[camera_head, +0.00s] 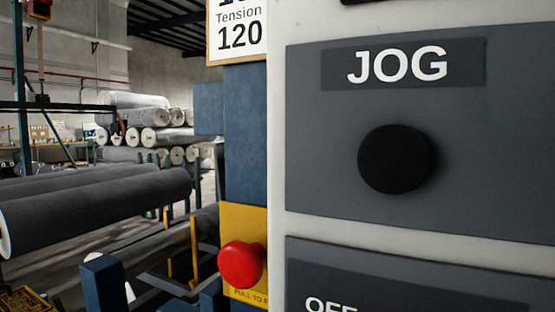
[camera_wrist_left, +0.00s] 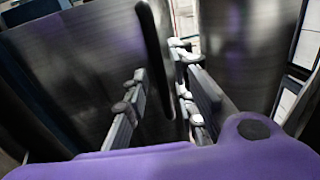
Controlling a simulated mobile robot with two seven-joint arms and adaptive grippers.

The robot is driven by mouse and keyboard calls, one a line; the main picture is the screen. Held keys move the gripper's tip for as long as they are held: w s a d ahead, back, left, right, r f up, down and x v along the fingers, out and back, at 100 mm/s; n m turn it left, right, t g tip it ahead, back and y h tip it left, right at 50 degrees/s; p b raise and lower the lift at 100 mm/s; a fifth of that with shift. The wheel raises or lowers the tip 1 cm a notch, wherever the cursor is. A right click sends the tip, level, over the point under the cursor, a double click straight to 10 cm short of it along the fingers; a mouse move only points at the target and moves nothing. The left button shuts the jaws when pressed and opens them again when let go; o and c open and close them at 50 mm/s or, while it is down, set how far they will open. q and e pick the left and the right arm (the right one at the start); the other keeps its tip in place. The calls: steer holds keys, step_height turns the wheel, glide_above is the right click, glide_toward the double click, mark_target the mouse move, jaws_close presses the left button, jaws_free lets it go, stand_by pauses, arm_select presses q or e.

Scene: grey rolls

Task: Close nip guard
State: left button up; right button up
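I cannot pick out the nip guard for sure in either view. In the left wrist view, a broad dark grey panel with a brushed sheen (camera_wrist_left: 75,65) fills the left side. A dark, rounded upright bar or edge (camera_wrist_left: 152,40) runs down at its right side. My left gripper (camera_wrist_left: 160,105) shows there with its two jointed fingers apart, one on each side of this dark strip. I cannot tell whether the fingers touch it. Neither gripper shows in the head view, and my right gripper is in no view.
In the head view, a control panel close by carries a black JOG button (camera_head: 395,159). A red stop button (camera_head: 240,265) on a yellow box is beside it. A large grey roll (camera_head: 110,205) lies at left, with stacked rolls (camera_head: 150,137) farther back. A second dark surface (camera_wrist_left: 245,50) stands right of the fingers.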

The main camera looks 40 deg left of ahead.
arm_select(q)
jaws_close()
steer(key=p+x, duration=0.5)
steer(key=shift+s+a+r, duration=0.15)
steer(key=shift+s+a, duration=0.05)
steer(key=shift+a, duration=0.45)
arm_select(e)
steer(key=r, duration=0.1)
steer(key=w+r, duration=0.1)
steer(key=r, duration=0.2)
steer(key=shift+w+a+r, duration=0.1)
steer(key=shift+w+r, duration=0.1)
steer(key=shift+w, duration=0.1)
